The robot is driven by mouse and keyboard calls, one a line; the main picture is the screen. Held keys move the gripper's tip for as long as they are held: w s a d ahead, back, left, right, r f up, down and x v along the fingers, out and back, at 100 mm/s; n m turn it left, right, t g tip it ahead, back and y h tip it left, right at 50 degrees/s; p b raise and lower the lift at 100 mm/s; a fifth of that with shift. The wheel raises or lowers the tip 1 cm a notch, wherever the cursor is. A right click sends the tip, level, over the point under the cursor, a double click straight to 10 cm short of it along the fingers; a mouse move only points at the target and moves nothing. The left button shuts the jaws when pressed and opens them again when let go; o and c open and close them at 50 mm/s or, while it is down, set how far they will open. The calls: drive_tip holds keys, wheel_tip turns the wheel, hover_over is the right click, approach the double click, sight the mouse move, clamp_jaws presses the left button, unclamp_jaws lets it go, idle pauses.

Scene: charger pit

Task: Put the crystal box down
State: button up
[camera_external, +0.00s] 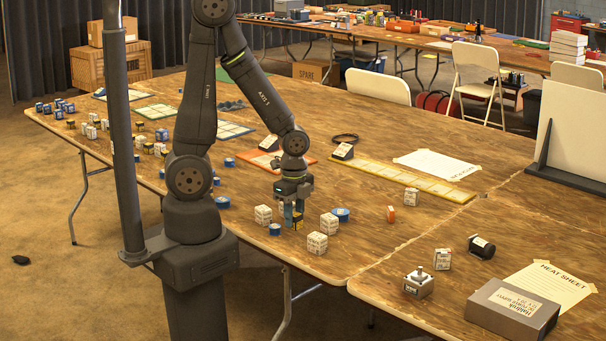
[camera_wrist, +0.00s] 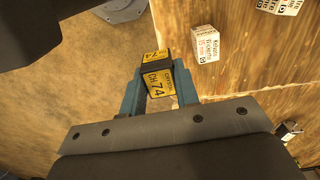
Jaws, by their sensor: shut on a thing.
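The crystal box (camera_wrist: 158,75) is a small yellow and black block marked "CRYSTAL CH 74" in the wrist view. My gripper (camera_wrist: 159,84) is shut on it, with one blue finger on each side. In the external view the crystal box (camera_external: 298,221) shows between and beside the blue fingertips of my gripper (camera_external: 293,211), low over the near part of the wooden table. I cannot tell whether its underside touches the tabletop. My fingers hide part of it there.
White printed boxes stand close by, left (camera_external: 263,214), right (camera_external: 329,223) and in front (camera_external: 317,243). Blue round tins (camera_external: 275,229) (camera_external: 341,214) lie near. A yellow-edged strip (camera_external: 405,180) and an orange-edged mat (camera_external: 266,161) lie behind. The bare table (camera_external: 375,240) is clear to the right.

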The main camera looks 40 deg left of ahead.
drive_tip(key=shift+s+d+r, duration=0.65)
drive_tip(key=shift+s+d, duration=0.05)
drive_tip(key=shift+d, duration=0.15)
drive_tip(key=w+a+f+n, duration=0.1)
drive_tip(key=w+a+n, duration=0.2)
drive_tip(key=w+n, duration=0.55)
drive_tip(key=w+a+n, duration=0.3)
drive_tip(key=w, duration=1)
drive_tip(key=w+a+f+n, duration=0.1)
drive_tip(key=w+a+n, duration=0.3)
drive_tip(key=w, duration=0.6)
drive_tip(key=a+r+n, duration=0.2)
drive_tip(key=a, duration=1.6)
drive_tip(key=a+f, duration=0.2)
drive_tip(key=a, duration=0.1)
drive_tip(key=a+f, duration=0.2)
drive_tip(key=a, duration=0.2)
drive_tip(key=w+a+f, duration=0.1)
drive_tip(key=a+f, duration=0.1)
drive_tip(key=a, duration=0.1)
drive_tip(key=shift+a+f, duration=0.2)
drive_tip(key=shift+a, duration=0.1)
drive_tip(key=shift+w+a+f, duration=0.1)
drive_tip(key=shift+a+f, duration=0.25)
drive_tip(key=shift+f, duration=1.85)
drive_tip(key=shift+f, duration=0.15)
